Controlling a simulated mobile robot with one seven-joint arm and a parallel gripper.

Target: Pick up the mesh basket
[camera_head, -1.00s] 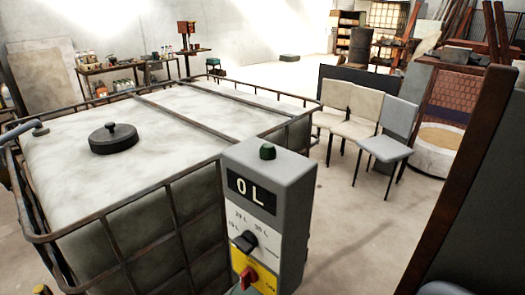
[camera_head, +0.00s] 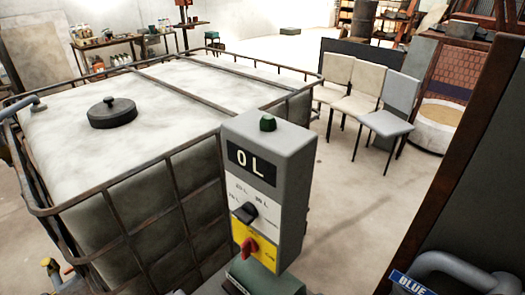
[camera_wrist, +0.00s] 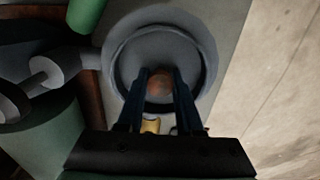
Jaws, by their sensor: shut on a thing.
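In the wrist view my gripper (camera_wrist: 160,72) reaches down with two dark blue fingers over a round grey vessel (camera_wrist: 205,50) with a raised rim. The fingers are shut on a small brownish-orange round thing (camera_wrist: 158,86) that shows between their tips. What it belongs to is too dark to tell. A small yellow piece (camera_wrist: 151,125) shows closer to the palm. I cannot make out a mesh basket for sure in either view. My gripper is not in the head view.
A grey control box (camera_head: 266,190) reading "0 L" stands in front of a caged white tank (camera_head: 190,85) with a black lid (camera_head: 112,112). A pipe with a "BLUE" label (camera_head: 411,283) is at lower right. Several chairs (camera_head: 390,122) stand behind; open floor lies between.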

